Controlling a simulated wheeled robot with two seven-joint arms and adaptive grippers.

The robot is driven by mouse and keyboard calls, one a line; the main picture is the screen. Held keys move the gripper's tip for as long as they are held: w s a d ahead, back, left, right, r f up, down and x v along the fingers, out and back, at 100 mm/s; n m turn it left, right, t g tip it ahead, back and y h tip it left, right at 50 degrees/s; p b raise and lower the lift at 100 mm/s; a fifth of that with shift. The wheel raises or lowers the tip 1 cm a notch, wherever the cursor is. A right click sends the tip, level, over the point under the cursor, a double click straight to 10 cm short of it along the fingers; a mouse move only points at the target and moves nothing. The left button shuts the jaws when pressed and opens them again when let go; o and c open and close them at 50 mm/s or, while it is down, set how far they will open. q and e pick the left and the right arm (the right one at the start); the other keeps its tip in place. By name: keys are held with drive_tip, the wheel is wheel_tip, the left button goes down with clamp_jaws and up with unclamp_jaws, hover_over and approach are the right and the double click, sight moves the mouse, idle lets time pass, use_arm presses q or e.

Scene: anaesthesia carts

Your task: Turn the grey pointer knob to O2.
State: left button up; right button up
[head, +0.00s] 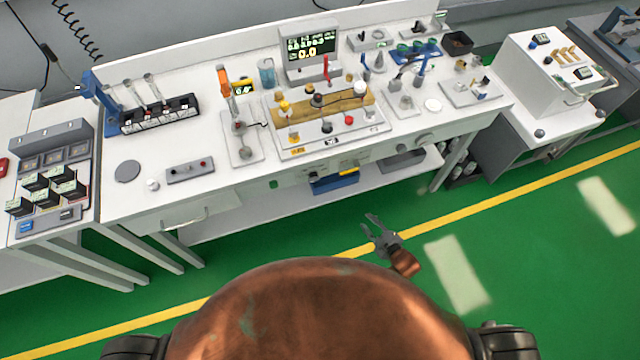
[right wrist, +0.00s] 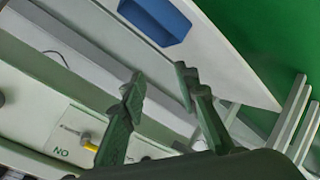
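I cannot pick out the grey pointer knob or an O2 mark with certainty. Small fittings sit along the white bench's front face, including a small dark fitting (head: 312,175) near the middle and a yellow piece (head: 349,173). My left gripper is not in view.
The white bench (head: 240,190) carries a display unit (head: 310,48), a wooden board (head: 345,108) and several instruments. A blue bin (head: 335,184) sits on its lower shelf. A white cart (head: 520,100) stands at right. The green floor (head: 540,240) in front is clear.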

drive_tip(key=w+a+r+n+t+y+b, duration=0.15)
drive_tip(key=w+a+r+n+y, duration=0.3)
drive_tip(key=a+r, duration=0.55)
drive_tip(key=n+y+b, duration=0.1)
drive_tip(key=n+y, duration=0.1)
drive_tip(key=n, duration=0.2)
approach(314, 177)
drive_tip(key=f+b+x, duration=0.1)
drive_tip(key=x, duration=0.6)
drive_tip(key=shift+w+d, duration=0.1)
drive_tip(key=shift+c, duration=0.3)
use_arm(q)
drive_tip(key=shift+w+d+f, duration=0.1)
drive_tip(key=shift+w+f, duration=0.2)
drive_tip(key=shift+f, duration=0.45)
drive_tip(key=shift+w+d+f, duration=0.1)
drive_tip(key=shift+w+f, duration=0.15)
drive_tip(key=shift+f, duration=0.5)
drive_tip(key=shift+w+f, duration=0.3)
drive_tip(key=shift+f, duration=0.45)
use_arm(e)
clamp_jaws()
